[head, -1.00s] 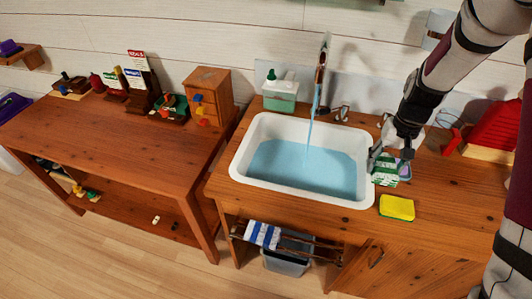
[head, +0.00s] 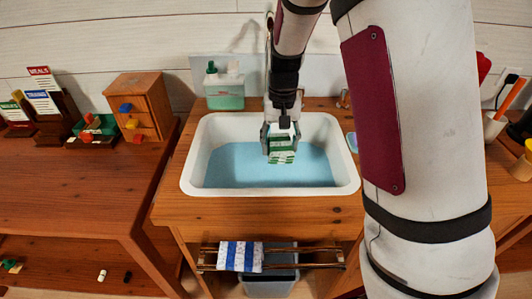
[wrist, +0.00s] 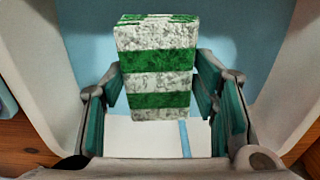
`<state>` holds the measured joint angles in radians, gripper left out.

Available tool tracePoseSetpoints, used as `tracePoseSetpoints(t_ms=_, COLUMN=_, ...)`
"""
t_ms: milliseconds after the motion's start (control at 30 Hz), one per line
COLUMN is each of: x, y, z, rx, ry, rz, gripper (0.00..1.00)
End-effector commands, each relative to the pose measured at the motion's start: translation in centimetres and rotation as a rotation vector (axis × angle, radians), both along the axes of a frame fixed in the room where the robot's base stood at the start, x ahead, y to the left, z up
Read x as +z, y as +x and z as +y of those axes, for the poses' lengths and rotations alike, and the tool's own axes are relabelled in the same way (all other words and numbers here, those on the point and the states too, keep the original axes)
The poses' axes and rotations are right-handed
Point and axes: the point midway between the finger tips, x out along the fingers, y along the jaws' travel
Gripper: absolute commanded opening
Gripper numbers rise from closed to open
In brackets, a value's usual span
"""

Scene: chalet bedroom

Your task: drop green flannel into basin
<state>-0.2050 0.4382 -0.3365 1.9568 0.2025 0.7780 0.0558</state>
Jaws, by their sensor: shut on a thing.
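The green flannel (head: 282,148) is a folded block with green and white stripes. My gripper (head: 281,140) is shut on it and holds it over the basin. In the wrist view the flannel (wrist: 157,68) stands between the two fingers, with blue water behind it. The white basin (head: 190,165) is set in the wooden counter and holds blue water (head: 235,165). The flannel appears above the water; the exact height cannot be told. The tap is mostly hidden behind my arm.
A green soap caddy (head: 224,92) stands behind the basin. A wooden table (head: 70,190) with a small drawer cabinet (head: 140,100) is at left. A striped towel (head: 240,256) hangs on a rail below, by a grey bin (head: 270,286). My arm covers the counter's right side.

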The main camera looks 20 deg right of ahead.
Motion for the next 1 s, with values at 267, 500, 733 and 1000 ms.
tracePoseSetpoints(t_ms=267, x=-3.3, y=0.0, z=-0.1, rx=-0.013, ry=0.001, rz=0.005, gripper=0.33)
tracePoseSetpoints(t_ms=500, x=-6.3, y=0.1, z=-0.1, rx=-0.013, ry=0.001, rz=0.001, gripper=0.33)
tracePoseSetpoints(t_ms=733, x=-8.5, y=0.1, z=-0.1, rx=-0.011, ry=0.001, rz=0.003, gripper=0.33)
tracePoseSetpoints(t_ms=1000, x=-10.3, y=0.1, z=-0.1, rx=-0.011, ry=0.001, rz=0.0, gripper=0.33)
